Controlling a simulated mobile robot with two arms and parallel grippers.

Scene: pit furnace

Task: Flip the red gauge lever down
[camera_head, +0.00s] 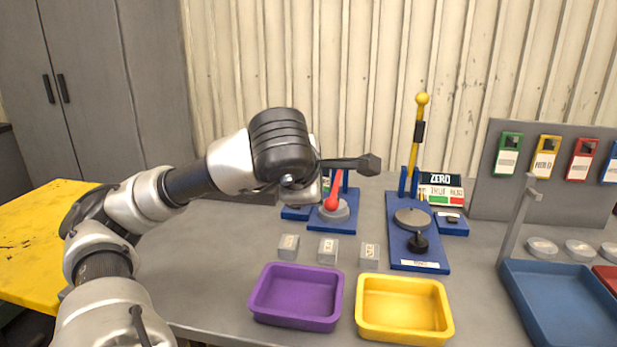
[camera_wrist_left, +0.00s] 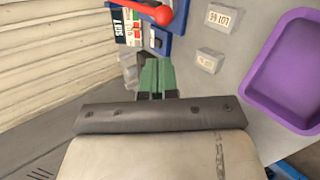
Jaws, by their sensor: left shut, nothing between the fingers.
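The red gauge lever (camera_head: 334,191) stands on a blue base (camera_head: 324,226) with a grey round disc, partly behind my left wrist. My left gripper (camera_wrist_left: 156,72) is shut and empty. Its fingertips are apart from the lever, below it in that picture. In the head view my wrist hides the fingers. My right gripper is not in view.
Small grey blocks (camera_head: 328,251) stand in front of the lever. A purple tray (camera_head: 297,318) and a yellow tray (camera_head: 404,334) are nearer. Right of the lever is a blue stand with a yellow-knobbed upright lever (camera_head: 417,135). A blue bin (camera_head: 560,300) is far right.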

